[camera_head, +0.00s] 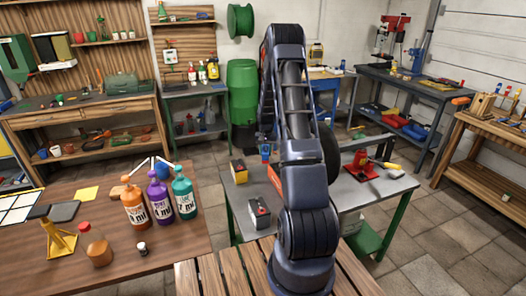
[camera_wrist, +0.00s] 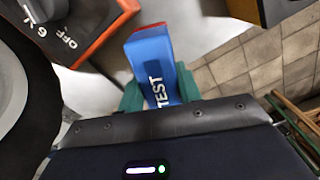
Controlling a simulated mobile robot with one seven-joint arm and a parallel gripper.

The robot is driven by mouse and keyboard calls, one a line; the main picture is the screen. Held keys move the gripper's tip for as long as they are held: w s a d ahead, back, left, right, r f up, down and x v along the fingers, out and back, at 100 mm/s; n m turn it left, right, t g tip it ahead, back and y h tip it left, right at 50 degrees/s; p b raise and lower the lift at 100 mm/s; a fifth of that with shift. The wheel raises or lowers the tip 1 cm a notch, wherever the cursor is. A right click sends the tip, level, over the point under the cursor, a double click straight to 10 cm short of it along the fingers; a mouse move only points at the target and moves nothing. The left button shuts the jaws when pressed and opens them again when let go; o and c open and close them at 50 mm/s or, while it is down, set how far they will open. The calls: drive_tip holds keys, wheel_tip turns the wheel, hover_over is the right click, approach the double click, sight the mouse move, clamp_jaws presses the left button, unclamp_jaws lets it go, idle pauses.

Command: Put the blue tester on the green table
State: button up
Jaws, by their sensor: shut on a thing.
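The blue tester (camera_wrist: 150,62), a blue block with white "TEST" lettering and a red far end, is held between the teal fingers of my gripper (camera_wrist: 159,88) in the wrist view. In the head view the small blue tester (camera_head: 265,153) shows left of my arm, near the far edge of a grey-topped table with green legs (camera_head: 228,205). My gripper is mostly hidden there. I cannot tell whether the tester touches the tabletop. Another green-framed table (camera_head: 190,89) stands against the back wall.
A yellow-and-black battery (camera_head: 239,171), a dark battery (camera_head: 259,213) and a red tool (camera_head: 360,165) stand on the middle table. A dark box with an orange edge marked "OFF" (camera_wrist: 92,38) is close beside the tester in the wrist view. Bottles (camera_head: 158,202) crowd the left wooden table.

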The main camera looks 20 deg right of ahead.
drive_tip(key=shift+f, duration=3.1)
drive_tip(key=shift+f, duration=0.6)
drive_tip(key=o, duration=1.3)
drive_tip(key=shift+c, duration=0.2)
drive_tip(key=shift+r, duration=0.15)
